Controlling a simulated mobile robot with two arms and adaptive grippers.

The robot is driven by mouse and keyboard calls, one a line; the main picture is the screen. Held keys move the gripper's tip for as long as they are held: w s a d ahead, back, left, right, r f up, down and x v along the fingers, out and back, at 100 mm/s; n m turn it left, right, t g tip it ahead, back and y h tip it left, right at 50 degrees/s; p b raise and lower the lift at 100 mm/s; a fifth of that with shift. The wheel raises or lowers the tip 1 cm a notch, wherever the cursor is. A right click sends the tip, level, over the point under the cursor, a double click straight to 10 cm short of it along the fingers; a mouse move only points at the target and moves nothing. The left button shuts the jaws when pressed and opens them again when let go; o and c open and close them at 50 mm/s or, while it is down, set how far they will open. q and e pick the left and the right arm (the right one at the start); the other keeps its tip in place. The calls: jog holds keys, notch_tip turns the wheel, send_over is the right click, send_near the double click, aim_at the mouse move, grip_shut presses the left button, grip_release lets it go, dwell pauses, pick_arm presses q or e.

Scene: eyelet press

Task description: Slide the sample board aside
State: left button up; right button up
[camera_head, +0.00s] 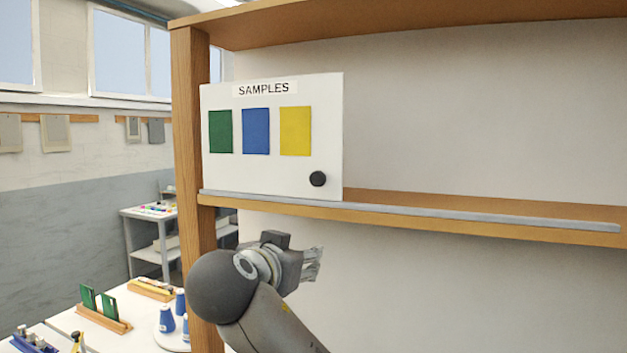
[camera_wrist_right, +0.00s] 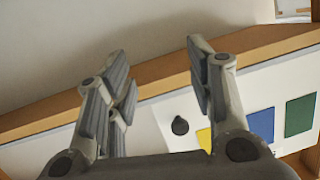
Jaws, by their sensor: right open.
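The white sample board (camera_head: 262,177) stands upright at the left end of the wooden shelf, against the post. It bears the word SAMPLES, green, blue and yellow swatches, and a black round knob (camera_head: 318,179) at its lower right. My left gripper is not in view.
A grey rail (camera_head: 450,215) runs along the front edge of the shelf (camera_head: 500,231). The shelf right of the board is empty. A wooden post (camera_head: 188,150) stands at the left. A white table (camera_head: 140,312) with green boards and blue spools is at lower left.

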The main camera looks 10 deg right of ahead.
aim_at(316, 178)
notch_tip(316, 178, up, 12)
jog(key=s+a+m+t+h, duration=0.2)
jog(key=s+m+h, duration=0.1)
jog(key=p+x, duration=0.6)
jog(key=x, duration=0.4)
jog(key=shift+d+r, duration=0.15)
jog(key=shift+d, duration=0.1)
jog(key=shift+w+d, duration=0.2)
jog(key=shift+w, duration=0.25)
jog(key=shift+c, duration=0.3)
grip_shut()
